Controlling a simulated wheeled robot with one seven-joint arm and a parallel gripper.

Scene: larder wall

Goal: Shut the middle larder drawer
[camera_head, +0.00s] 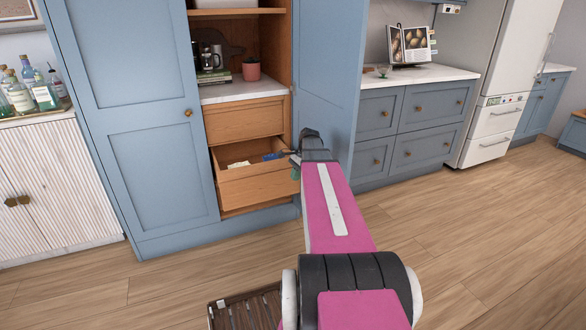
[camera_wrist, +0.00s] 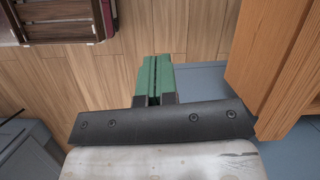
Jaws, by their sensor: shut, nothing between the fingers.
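The middle larder drawer (camera_head: 258,186) is pulled out of the wooden larder, below a shut upper drawer (camera_head: 243,122). A blue item and a pale item lie inside it. My gripper (camera_head: 295,174) is at the right front corner of this drawer in the head view, partly hidden by my arm. In the wrist view, my gripper (camera_wrist: 155,78) has its green fingers together with nothing between them. A wooden edge, apparently the drawer (camera_wrist: 268,65), stands to the right of the fingers with a gap. Whether they touch elsewhere cannot be told.
Tall blue larder doors stand at the left (camera_head: 150,140) and right (camera_head: 325,90) of the drawers. A dark slatted wooden crate (camera_head: 245,312) is on the floor near my base and also shows in the wrist view (camera_wrist: 60,28). The wooden floor (camera_head: 460,225) to the right is clear.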

